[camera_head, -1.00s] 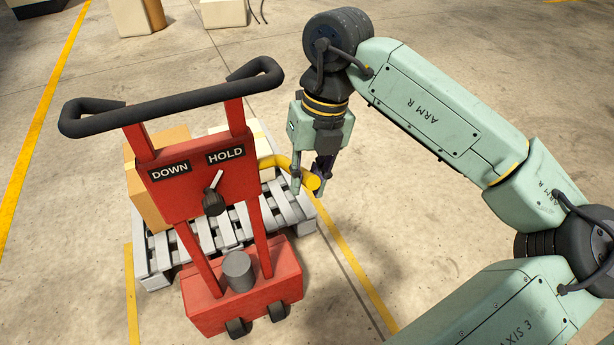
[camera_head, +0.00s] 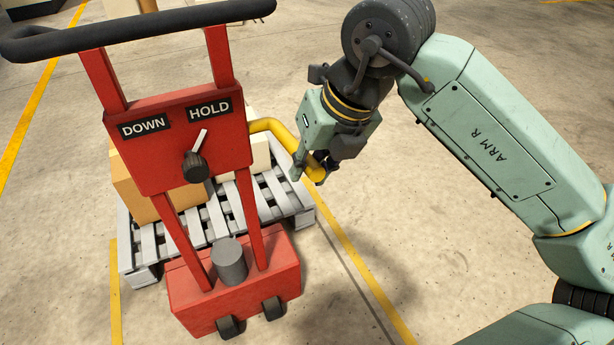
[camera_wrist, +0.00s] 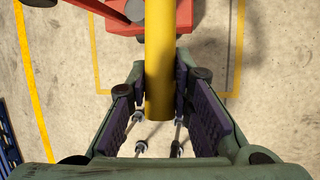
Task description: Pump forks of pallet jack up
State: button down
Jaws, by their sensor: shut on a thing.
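The red pallet jack (camera_head: 158,150) stands upright, with a black handlebar and a panel marked DOWN and HOLD. A black selector knob (camera_head: 196,166) on the panel has its white pointer towards HOLD. A yellow pump lever (camera_head: 270,127) sticks out from the jack's right side and bends down at its end. My gripper (camera_head: 312,174) is shut on the lever's end. In the wrist view the yellow lever (camera_wrist: 160,70) lies between the two purple finger pads. The forks are hidden under the pallet.
A grey slatted pallet (camera_head: 295,200) behind the jack carries a cardboard box (camera_head: 135,190) and a paler box (camera_head: 262,152). Yellow lines (camera_head: 365,275) mark the floor. The concrete floor right of the jack is clear.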

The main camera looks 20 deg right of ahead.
notch_tip(320, 180, down, 11)
jog(key=w+t+b, duration=0.1)
jog(key=t+b, duration=0.6)
jog(key=b, duration=1.3)
jog(key=shift+w+r+n+y+b, duration=0.15)
jog(key=shift+w+n+y+b, duration=0.2)
jog(key=shift+n+y, duration=0.05)
jog(key=c, duration=1.7)
grip_release()
jog(key=shift+o, duration=1.4)
